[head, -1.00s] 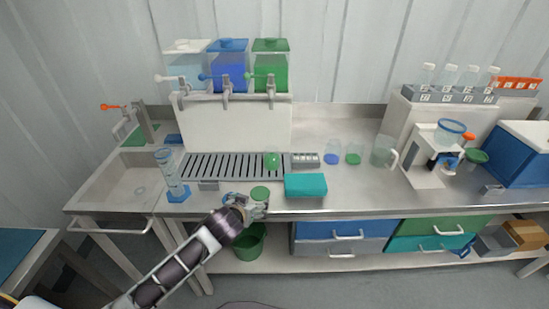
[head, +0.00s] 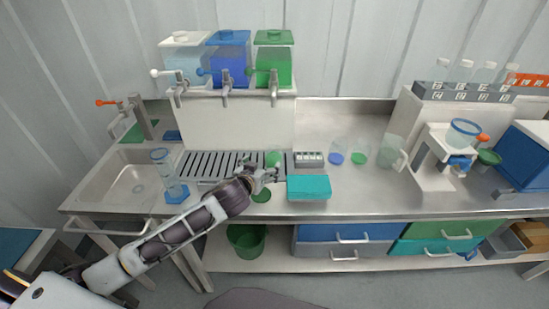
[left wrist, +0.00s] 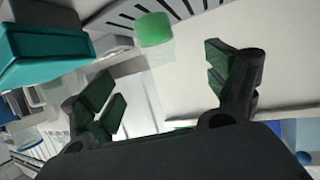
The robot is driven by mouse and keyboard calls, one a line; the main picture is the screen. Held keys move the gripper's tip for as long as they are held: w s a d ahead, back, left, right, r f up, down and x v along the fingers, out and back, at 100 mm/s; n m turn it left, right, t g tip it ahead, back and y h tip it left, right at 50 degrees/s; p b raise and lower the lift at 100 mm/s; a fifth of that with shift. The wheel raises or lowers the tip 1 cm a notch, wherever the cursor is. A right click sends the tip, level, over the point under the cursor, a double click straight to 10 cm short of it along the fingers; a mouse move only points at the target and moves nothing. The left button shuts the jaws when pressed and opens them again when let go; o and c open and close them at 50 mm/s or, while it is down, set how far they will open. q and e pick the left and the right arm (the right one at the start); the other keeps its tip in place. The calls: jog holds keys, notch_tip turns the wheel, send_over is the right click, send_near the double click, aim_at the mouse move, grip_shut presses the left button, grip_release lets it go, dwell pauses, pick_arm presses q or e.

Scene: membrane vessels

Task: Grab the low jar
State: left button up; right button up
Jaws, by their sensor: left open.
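A small see-through vessel with green in it (head: 273,158) stands by the front right of the slotted drip tray; I take it to be the low jar, but cannot be sure. In the left wrist view its rounded green part (left wrist: 154,29) shows beyond the fingertips, with a faint clear body below. My left gripper (head: 268,172) is open just in front of it, over the counter. In the left wrist view the open fingers (left wrist: 163,80) stand wide apart with nothing gripped. My right gripper is not in view.
A teal box (head: 309,188) sits close right of the gripper. A flat green disc (head: 261,196) lies beneath it. Clear cups with blue (head: 337,157) and green (head: 359,158) bases stand further right.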

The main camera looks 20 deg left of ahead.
aim_at(272, 156)
pick_arm(q)
jog(key=shift+x, duration=3.45)
jog(key=shift+w+f, duration=0.25)
jog(key=shift+w, duration=0.35)
jog(key=shift+w+f, duration=0.15)
jog(key=shift+w, duration=0.45)
jog(key=shift+w+d+f+p, duration=0.1)
jog(key=shift+w+p, duration=0.1)
jog(key=shift+w, duration=0.25)
jog(key=shift+w+d+f+p, duration=0.1)
jog(key=shift+w+p, duration=0.1)
jog(key=shift+w, duration=0.25)
jog(key=shift+w+f, duration=0.2)
jog(key=shift+w, duration=0.45)
jog(key=shift+w+f, duration=0.35)
jog(key=shift+w, duration=0.25)
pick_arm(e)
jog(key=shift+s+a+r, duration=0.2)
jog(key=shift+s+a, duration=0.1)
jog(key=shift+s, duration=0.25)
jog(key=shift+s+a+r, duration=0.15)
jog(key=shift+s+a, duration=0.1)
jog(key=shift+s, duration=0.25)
